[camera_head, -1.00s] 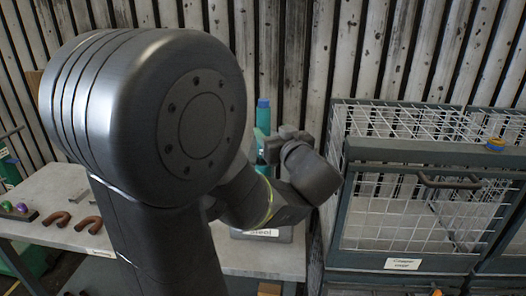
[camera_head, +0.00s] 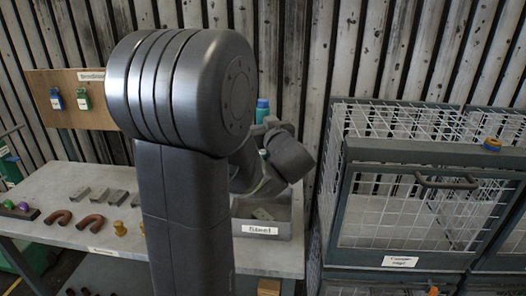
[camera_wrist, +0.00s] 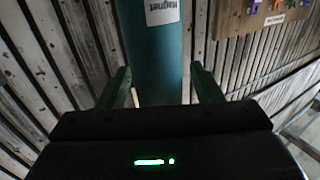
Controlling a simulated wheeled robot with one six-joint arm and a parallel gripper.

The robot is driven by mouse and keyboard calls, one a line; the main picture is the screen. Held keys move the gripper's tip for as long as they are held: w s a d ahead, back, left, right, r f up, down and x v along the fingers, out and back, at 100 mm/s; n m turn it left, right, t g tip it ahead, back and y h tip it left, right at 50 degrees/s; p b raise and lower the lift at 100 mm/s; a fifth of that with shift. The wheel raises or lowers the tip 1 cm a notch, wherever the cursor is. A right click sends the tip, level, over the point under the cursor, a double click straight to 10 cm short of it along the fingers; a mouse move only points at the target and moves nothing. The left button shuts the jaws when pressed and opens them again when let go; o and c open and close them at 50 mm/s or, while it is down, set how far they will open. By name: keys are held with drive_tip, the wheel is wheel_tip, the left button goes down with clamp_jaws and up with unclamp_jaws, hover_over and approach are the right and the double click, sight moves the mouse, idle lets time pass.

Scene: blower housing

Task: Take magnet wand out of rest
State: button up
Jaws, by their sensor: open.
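A dark teal upright cylinder (camera_wrist: 153,50) with a white "Magnet" label fills the upper middle of the wrist view. I cannot tell whether it is the magnet wand itself or part of its rest. My gripper (camera_wrist: 163,88) is open, with one finger on each side of the cylinder and gaps visible beside it. The cylinder's lower end is hidden behind the gripper body. In the head view, a teal piece with a blue top (camera_head: 262,108) shows just behind my wrist, which hides most of it and my fingers.
A grey labelled bin (camera_head: 260,230) sits on the workbench (camera_head: 60,185) below my wrist. Horseshoe magnets (camera_head: 90,222) and metal bars lie at left. A wooden board (camera_head: 45,110) holds small coloured items. A wire cage (camera_head: 400,215) stands close on the right; a slatted wall is behind.

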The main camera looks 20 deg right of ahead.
clamp_jaws()
drive_tip(key=shift+r, duration=0.1)
